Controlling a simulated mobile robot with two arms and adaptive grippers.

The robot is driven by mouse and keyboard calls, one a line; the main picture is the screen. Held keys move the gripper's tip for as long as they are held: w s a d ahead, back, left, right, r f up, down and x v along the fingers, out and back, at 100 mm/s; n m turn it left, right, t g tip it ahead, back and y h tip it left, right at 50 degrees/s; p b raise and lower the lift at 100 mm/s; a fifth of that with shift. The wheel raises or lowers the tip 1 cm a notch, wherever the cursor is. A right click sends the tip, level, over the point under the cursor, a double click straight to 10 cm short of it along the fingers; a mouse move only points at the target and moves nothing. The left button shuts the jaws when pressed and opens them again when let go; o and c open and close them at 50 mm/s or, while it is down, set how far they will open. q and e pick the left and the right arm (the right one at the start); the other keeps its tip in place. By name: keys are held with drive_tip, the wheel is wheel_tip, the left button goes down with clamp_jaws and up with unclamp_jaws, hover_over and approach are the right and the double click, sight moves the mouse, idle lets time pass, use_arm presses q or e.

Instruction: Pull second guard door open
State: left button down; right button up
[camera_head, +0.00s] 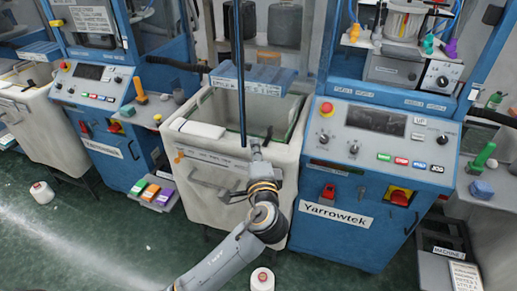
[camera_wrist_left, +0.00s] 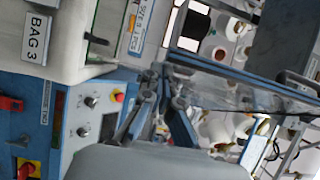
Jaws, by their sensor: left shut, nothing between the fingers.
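A guard door (camera_head: 240,75) shows in the head view as a tall, thin blue frame, seen nearly edge-on over the grey bin. It stands swung out from the right Yarrowtek machine (camera_head: 337,208), whose upper opening shows coloured parts inside. In the left wrist view, a blue-framed clear panel (camera_wrist_left: 240,84) stretches to the right of the fingers. My left gripper (camera_head: 255,146) is shut and empty, just below and right of the frame's lower end. It also shows in the left wrist view (camera_wrist_left: 150,84). I cannot tell if it touches the frame. My right gripper is out of view.
Another blue machine (camera_head: 108,148) is at left. White cones (camera_head: 262,279) and (camera_head: 42,192) stand on the green floor, which is open at lower left.

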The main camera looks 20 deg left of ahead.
use_arm(q)
drive_tip(key=w+a+m+h, duration=0.1)
drive_tip(key=w+a+h, duration=0.1)
drive_tip(key=a, duration=0.5)
drive_tip(key=w+a+m+t+h, duration=0.1)
drive_tip(key=w+a+h, duration=0.1)
drive_tip(key=w+a, duration=0.3)
drive_tip(key=a+p, duration=0.1)
drive_tip(key=a, duration=0.2)
drive_tip(key=shift+w+a+m, duration=0.15)
drive_tip(key=shift+w+m, duration=0.1)
drive_tip(key=shift+m, duration=0.15)
drive_tip(key=shift+r, duration=0.1)
